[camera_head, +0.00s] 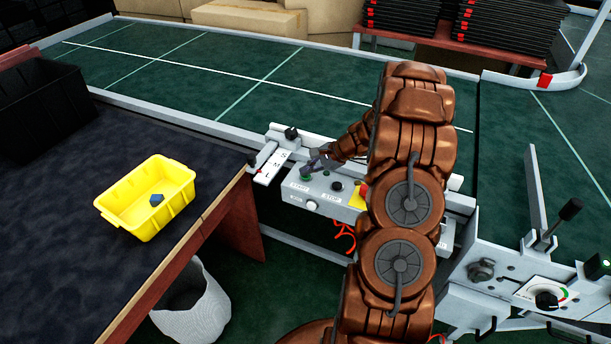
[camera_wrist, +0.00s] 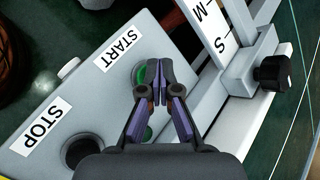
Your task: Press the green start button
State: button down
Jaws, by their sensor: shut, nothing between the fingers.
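The green start button (camera_wrist: 139,76) sits on a grey control box (camera_head: 323,188), beside the START label (camera_wrist: 117,49). My gripper (camera_wrist: 154,64) is shut and empty, with its fingertips over the button's right part in the wrist view. The fingers hide part of the button, and I cannot tell whether they touch it. In the head view my gripper (camera_head: 311,168) is at the box's left end, close to the green button (camera_head: 305,178). The black stop button (camera_wrist: 78,152) is beside the STOP label (camera_wrist: 41,122).
A sliding rail (camera_head: 271,165) marked with letters adjoins the box. A yellow bin (camera_head: 149,197) with a small dark blue part (camera_head: 156,200) stands on the dark table (camera_head: 60,235) at left. The green conveyor (camera_head: 220,75) runs behind. A lever and knob panel (camera_head: 540,295) is at right.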

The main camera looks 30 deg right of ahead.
jog(key=shift+f, duration=0.15)
dwell(0.5)
jog(key=shift+r+p, duration=0.4)
jog(key=shift+r, duration=0.45)
jog(key=shift+r, duration=0.15)
jog(key=shift+r+p, duration=1.3)
jog(key=shift+r, duration=1.05)
